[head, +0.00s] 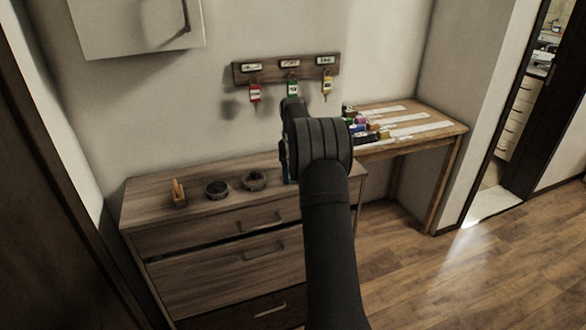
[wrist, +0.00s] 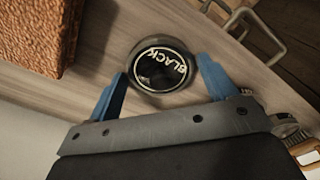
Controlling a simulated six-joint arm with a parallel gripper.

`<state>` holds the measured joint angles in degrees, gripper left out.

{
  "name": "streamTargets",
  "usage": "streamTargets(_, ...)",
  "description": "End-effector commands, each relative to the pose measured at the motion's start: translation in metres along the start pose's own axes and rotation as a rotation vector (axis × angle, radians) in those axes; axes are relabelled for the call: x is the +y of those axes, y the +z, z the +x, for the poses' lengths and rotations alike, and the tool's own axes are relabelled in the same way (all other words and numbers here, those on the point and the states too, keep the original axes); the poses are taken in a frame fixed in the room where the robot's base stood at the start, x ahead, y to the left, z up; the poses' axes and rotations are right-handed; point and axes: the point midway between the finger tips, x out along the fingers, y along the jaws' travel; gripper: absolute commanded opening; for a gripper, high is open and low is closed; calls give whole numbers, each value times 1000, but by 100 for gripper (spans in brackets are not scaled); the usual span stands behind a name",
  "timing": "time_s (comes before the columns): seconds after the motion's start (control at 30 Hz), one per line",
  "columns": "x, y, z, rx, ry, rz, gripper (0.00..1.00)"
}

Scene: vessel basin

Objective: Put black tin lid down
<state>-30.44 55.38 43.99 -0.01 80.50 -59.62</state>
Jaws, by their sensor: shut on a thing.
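The black tin lid (wrist: 160,68) is a round dark disc with a pale rim and the word BLACK on its top. In the wrist view it sits between the two blue fingers of my gripper (wrist: 163,66), which is shut on it. The lid is over the wooden dresser top (wrist: 100,50); I cannot tell whether it touches the surface. In the head view my arm hides the lid and most of the gripper. Two round dark tins, a left one (head: 217,189) and a right one (head: 254,181), stand on the dresser top.
A wooden holder (head: 179,193) stands left of the tins. A brown textured block (wrist: 38,35) is beside the lid, and a drawer handle (wrist: 258,28) juts beyond the dresser edge. A desk (head: 430,130) with small coloured items stands right; a key rack (head: 287,68) hangs above.

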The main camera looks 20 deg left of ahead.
Motion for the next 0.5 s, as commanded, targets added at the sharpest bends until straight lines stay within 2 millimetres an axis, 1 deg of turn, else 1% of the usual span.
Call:
streamTargets(0.03,0,0,1,0,-1,0,83)
streamTargets(0.1,0,0,0,0,-1,0,97)
streamTargets(0.13,0,0,0,0,-1,0,99)
streamTargets(0.4,0,0,-1,0,0,0,99)
streamTargets(0.5,0,0,-7,1,2,0,99)
